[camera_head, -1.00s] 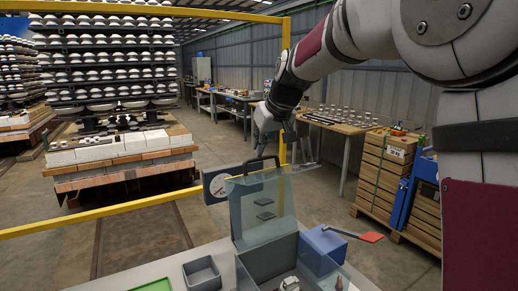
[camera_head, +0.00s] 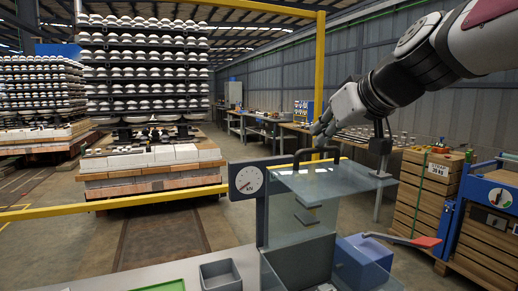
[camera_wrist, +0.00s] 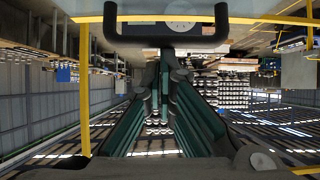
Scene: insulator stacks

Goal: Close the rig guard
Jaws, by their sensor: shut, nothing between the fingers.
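The rig guard (camera_head: 335,181) is a clear panelled cover, standing raised over the rig in the head view. Its black bar handle (camera_head: 316,153) is at the top; it also spans the top of the wrist view as a dark handle (camera_wrist: 166,38). My gripper (camera_head: 321,131) is shut and empty, close above the handle in the head view. In the wrist view the fingertips of my gripper (camera_wrist: 166,55) meet just short of the handle; I cannot tell whether they touch it. A round dial gauge (camera_head: 249,180) stands left of the guard.
A grey bin (camera_head: 220,275) and green tray (camera_head: 160,286) lie at front left. A yellow rail (camera_head: 150,199) and post (camera_head: 320,80) frame the rig. Wooden crates (camera_head: 427,195) stand right.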

